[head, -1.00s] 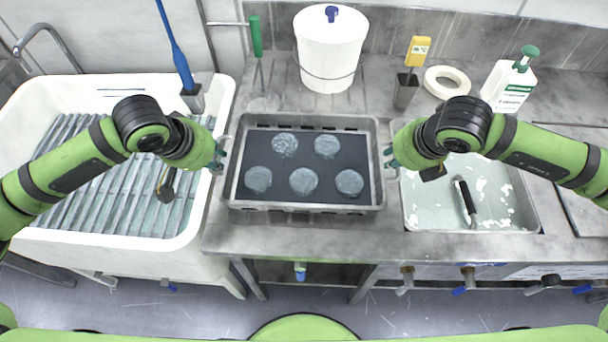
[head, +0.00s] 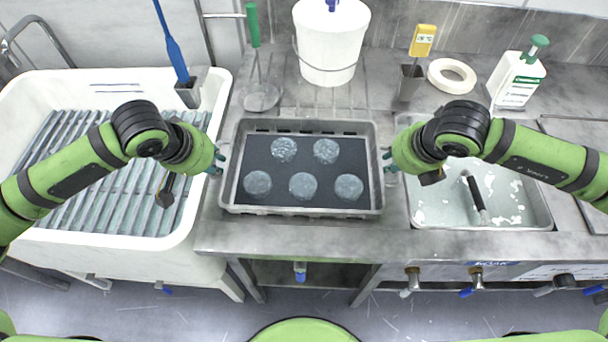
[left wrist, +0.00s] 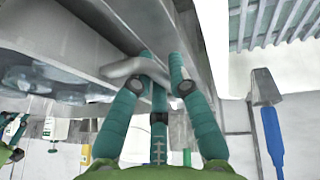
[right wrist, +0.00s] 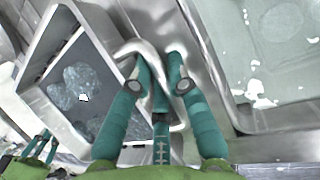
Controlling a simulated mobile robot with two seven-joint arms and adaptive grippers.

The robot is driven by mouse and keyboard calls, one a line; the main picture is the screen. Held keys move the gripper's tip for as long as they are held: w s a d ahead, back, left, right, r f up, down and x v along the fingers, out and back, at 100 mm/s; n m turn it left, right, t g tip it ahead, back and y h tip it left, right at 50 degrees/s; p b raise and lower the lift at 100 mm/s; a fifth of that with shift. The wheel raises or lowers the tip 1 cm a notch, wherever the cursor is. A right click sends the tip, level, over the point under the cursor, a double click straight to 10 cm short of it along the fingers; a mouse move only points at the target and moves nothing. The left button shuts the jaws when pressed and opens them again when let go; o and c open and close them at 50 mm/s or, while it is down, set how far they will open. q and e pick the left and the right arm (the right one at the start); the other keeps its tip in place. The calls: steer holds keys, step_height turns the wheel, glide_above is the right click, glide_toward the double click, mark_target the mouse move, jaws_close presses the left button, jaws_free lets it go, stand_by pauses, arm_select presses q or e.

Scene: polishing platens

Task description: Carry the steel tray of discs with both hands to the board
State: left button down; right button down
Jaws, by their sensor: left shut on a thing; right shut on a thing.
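The steel tray (head: 300,211) is a shallow rectangular pan with a dark liner and several pale, cloudy round discs (head: 303,185) lying apart in two rows. It appears level. My left gripper (head: 218,160) is shut on the tray's left handle, a bent metal bar that shows between its teal fingers in the left wrist view (left wrist: 135,68). My right gripper (head: 388,160) is shut on the right handle, which shows in the right wrist view (right wrist: 140,48). I cannot tell whether the tray touches the counter. I cannot pick out the board with certainty.
A white sink (head: 205,215) with a slatted rack stands left. A basin (head: 480,222) with a black-handled tool lies right. Behind the tray are a ladle (head: 262,97), a white bucket (head: 330,45), a yellow-topped tool (head: 423,40), a tape ring (head: 452,76) and a bottle (head: 516,80).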

arm_select(q)
steer(key=shift+w+a+f, duration=0.1)
steer(key=shift+f, duration=0.25)
arm_select(e)
steer(key=shift+d+f, duration=0.1)
steer(key=shift+f, duration=0.25)
arm_select(q)
steer(key=c, duration=1.2)
jaws_free()
arm_select(e)
steer(key=c, duration=1.2)
jaws_free()
steer(key=shift+s, duration=0.1)
arm_select(q)
steer(key=shift+s+r, duration=0.15)
steer(key=shift+s, duration=0.05)
steer(key=v, duration=1.1)
steer(key=shift+s+r, duration=0.15)
steer(key=shift+r, duration=0.15)
arm_select(e)
steer(key=v, duration=1.2)
